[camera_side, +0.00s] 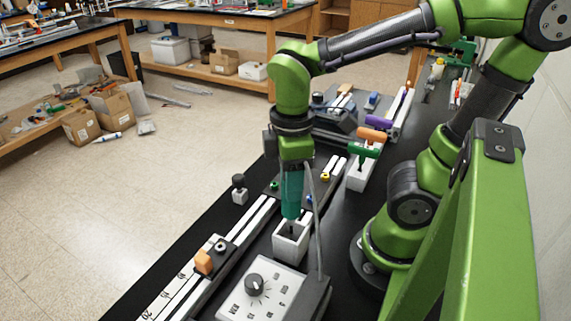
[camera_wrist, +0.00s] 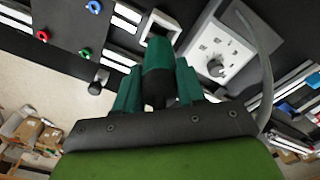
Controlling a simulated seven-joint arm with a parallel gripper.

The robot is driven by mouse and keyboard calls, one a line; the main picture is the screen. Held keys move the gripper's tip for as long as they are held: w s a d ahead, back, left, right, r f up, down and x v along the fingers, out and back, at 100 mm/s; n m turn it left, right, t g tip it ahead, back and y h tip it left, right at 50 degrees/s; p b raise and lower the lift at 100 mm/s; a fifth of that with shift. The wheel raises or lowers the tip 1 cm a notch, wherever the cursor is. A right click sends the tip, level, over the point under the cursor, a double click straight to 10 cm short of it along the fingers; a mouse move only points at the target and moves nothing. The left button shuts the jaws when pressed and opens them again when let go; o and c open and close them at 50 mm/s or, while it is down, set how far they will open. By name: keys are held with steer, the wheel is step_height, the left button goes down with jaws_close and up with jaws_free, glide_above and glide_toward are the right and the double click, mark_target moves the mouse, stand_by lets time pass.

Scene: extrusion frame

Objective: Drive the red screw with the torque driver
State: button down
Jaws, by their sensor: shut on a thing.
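My gripper (camera_wrist: 157,90) is shut on the teal torque driver (camera_side: 291,190), which hangs upright below my wrist. The driver also shows in the wrist view (camera_wrist: 157,55), between the fingers. Its thin dark bit is over or inside the mouth of the white holder (camera_side: 290,247); I cannot tell how deep. The holder shows beyond the driver in the wrist view (camera_wrist: 153,24). The red screw (camera_wrist: 43,36) stands on a dark plate (camera_wrist: 62,22) at upper left in the wrist view, apart from the driver. In the side view I cannot make it out.
A blue screw (camera_wrist: 94,7) and a green screw (camera_wrist: 85,53) share the plate. A white dial box (camera_side: 262,290) stands beside the holder, with a grey cable (camera_side: 319,215) rising near my wrist.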

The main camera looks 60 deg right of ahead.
steer(key=r, duration=0.1)
steer(key=d+r, duration=0.1)
steer(key=r, duration=0.1)
steer(key=shift+w+m, duration=0.15)
steer(key=shift+m, duration=0.15)
steer(key=w+d+r+m, duration=0.1)
steer(key=w+d+m, duration=0.3)
steer(key=d, duration=0.6)
steer(key=w+d+r+m, duration=0.1)
steer(key=w+d+m, duration=0.3)
steer(key=d, duration=0.6)
steer(key=w, duration=0.2)
steer(key=shift+w+d+r+m, duration=0.15)
steer(key=shift+w+d+m, duration=0.15)
steer(key=shift+w+d, duration=0.05)
steer(key=shift+f, duration=2.85)
steer(key=shift+s+a+f, duration=0.1)
steer(key=shift+f, duration=0.75)
steer(key=shift+r, duration=0.1)
